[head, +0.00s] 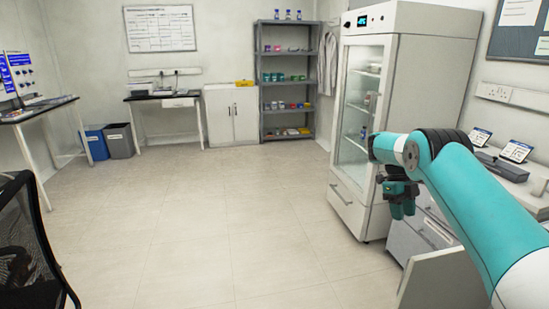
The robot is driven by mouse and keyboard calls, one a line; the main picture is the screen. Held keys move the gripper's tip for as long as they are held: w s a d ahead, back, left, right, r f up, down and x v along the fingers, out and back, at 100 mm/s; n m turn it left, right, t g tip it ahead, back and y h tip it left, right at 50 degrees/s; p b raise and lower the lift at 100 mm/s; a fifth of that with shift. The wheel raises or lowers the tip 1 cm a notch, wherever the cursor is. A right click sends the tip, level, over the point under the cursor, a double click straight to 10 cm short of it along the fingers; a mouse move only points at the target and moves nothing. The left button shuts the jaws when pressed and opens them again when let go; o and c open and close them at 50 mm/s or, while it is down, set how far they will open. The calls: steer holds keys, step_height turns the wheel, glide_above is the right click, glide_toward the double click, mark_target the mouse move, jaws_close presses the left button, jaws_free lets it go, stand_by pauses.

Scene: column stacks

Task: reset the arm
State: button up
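My arm reaches in from the lower right of the head view, teal and white, bent at a dark joint. My gripper (402,203) hangs at its end, pointing down, in front of the right edge of the glass-door fridge (411,85). The fingers are small and dark teal; I cannot tell whether they are apart or together. No object shows in or below the gripper.
A white counter with drawers (412,242) stands close to my arm at the right, with small tablets on it. A black chair (32,245) is at the lower left. Shelves (287,80) and a white cabinet (231,115) line the back wall. The tiled floor (200,215) between is clear.

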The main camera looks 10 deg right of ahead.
steer(key=s+a+r+n+t, duration=0.2)
steer(key=s+a+r+n, duration=0.1)
steer(key=a+r+n, duration=0.6)
steer(key=s+a+r+n+t, duration=0.1)
steer(key=s+a+r+n, duration=0.2)
steer(key=a+r+n, duration=0.6)
steer(key=s+a+n+y, duration=0.1)
steer(key=s+a+n, duration=0.4)
steer(key=s+n, duration=0.2)
steer(key=s+a+n+t+y, duration=0.1)
steer(key=s+a+n+y, duration=0.1)
steer(key=s+a+n, duration=0.4)
steer(key=s+a+n+y, duration=0.2)
steer(key=s+a+n, duration=0.4)
steer(key=s+n, duration=0.4)
steer(key=s, duration=0.5)
steer(key=shift+a+r, duration=0.15)
steer(key=shift+r, duration=0.2)
steer(key=shift+s, duration=0.1)
